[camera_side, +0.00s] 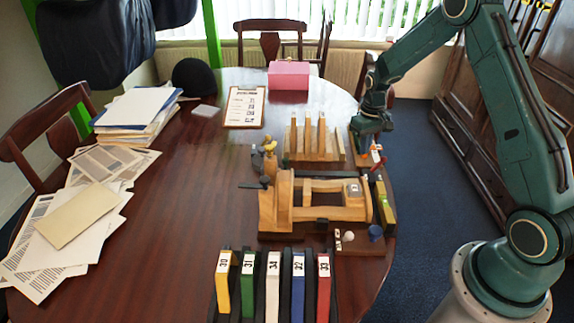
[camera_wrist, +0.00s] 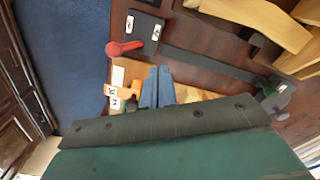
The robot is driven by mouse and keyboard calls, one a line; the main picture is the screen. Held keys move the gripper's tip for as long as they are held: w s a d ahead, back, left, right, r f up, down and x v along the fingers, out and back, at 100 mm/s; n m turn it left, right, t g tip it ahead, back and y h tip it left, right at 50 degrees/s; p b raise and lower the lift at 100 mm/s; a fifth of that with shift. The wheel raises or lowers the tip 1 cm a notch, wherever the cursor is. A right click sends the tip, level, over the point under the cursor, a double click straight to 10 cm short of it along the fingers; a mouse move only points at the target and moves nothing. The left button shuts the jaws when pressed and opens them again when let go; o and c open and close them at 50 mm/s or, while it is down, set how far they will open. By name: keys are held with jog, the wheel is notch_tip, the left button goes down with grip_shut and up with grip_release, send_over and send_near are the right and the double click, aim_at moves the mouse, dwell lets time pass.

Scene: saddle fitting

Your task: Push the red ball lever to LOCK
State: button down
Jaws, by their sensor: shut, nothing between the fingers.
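The red ball lever (camera_wrist: 114,48) shows in the wrist view, its short red arm pointing left from a dark plate (camera_wrist: 143,30) with two small white labels. The label lettering is too small to read. In the side view a small red part (camera_side: 380,163) at the table's right edge appears to be the same lever. My gripper (camera_wrist: 157,72) is shut and empty, its blue-grey fingertips to the right of and below the red ball in the wrist view, apart from it. In the side view my gripper (camera_side: 372,126) is above the right table edge, behind the lever.
An orange-and-white labelled piece (camera_wrist: 118,93) lies left of my fingers. A wooden saddle frame (camera_side: 310,205) and upright wooden rack (camera_side: 316,142) stand left of the lever. Numbered binders (camera_side: 273,285) stand in front. The table's left middle (camera_side: 175,215) is clear.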

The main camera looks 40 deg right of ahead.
jog(key=shift+r, duration=1.6)
jog(key=shift+r, duration=0.1)
jog(key=s+a+r+t, duration=0.1)
jog(key=s+a+r, duration=0.25)
jog(key=r, duration=0.25)
jog(key=s+a+r+n+t, duration=0.1)
jog(key=s+a+r, duration=0.1)
jog(key=a+r, duration=0.35)
jog(key=s+a+r+t, duration=0.1)
jog(key=s+a+r, duration=0.2)
jog(key=r, duration=0.4)
jog(key=s+a+r+n+t, duration=0.1)
jog(key=s+a, duration=0.3)
jog(key=s, duration=0.5)
jog(key=s+a+r+n+t, duration=0.1)
jog(key=s+a+r, duration=0.2)
jog(key=s, duration=0.5)
jog(key=shift+s+a+r+t, duration=0.3)
jog(key=shift+s+a, duration=0.1)
jog(key=shift+a, duration=0.45)
